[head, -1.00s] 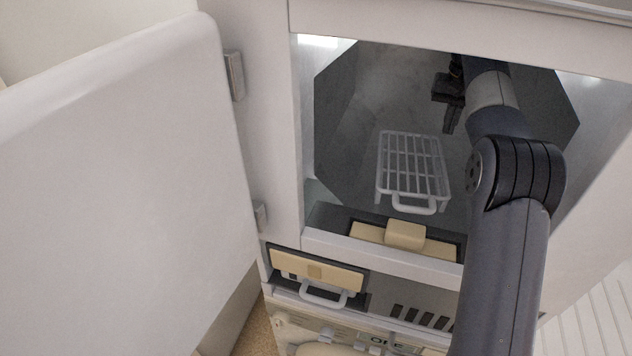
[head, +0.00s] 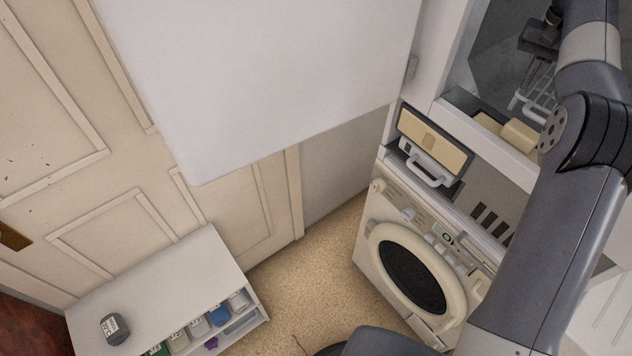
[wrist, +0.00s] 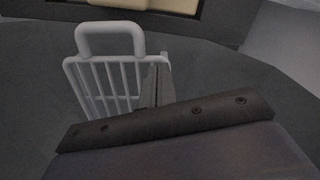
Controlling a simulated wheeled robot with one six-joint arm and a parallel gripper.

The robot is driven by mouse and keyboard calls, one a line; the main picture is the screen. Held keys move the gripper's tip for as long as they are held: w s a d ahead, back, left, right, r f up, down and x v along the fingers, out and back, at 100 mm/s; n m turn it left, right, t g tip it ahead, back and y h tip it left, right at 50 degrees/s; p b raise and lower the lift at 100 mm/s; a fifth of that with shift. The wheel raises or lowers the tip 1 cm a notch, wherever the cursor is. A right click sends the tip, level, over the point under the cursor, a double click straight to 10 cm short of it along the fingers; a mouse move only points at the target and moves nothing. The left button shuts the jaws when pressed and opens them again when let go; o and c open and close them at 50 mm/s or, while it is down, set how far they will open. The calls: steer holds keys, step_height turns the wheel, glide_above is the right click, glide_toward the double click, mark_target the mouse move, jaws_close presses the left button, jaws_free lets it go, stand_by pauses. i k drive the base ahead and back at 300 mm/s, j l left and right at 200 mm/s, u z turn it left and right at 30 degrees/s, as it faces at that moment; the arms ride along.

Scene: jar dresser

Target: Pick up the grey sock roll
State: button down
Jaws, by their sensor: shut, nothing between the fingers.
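A small dark grey roll with a pale printed label (head: 115,328) sits on top of a low white dresser (head: 165,285) at the bottom left of the head view. It looks like the grey sock roll. My gripper (head: 532,78) is far from it, at the upper right, inside an open cabinet compartment above a white wire rack. Its fingers also show in the wrist view (wrist: 156,84), shut and empty, in front of the rack. The sock roll is not in the wrist view.
Several coloured rolls (head: 218,316) sit in the dresser's front compartments. A big white door (head: 270,80) hangs open between dresser and cabinet. The wire rack (wrist: 108,80) is close to my gripper. A cream washing machine (head: 420,270) stands below; floor (head: 310,275) is free between.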

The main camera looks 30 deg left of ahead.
mark_target(115, 329)
steer(key=k+l+u, duration=0.1)
steer(key=u, duration=0.35)
steer(key=k+l+u, duration=0.15)
steer(key=l+u, duration=0.25)
steer(key=k+u, duration=0.15)
steer(key=u, duration=0.3)
steer(key=k+l+u, duration=0.15)
steer(key=u, duration=0.25)
steer(key=i+u, duration=0.15)
steer(key=u, duration=0.3)
steer(key=i+l+u, duration=0.1)
steer(key=u, duration=0.3)
steer(key=i+l+u, duration=0.1)
steer(key=u, duration=0.35)
steer(key=i+l+u, duration=0.25)
steer(key=l+u, duration=0.25)
steer(key=l, duration=0.15)
steer(key=i+l+u, duration=0.3)
steer(key=k+l, duration=0.05)
steer(key=k, duration=0.05)
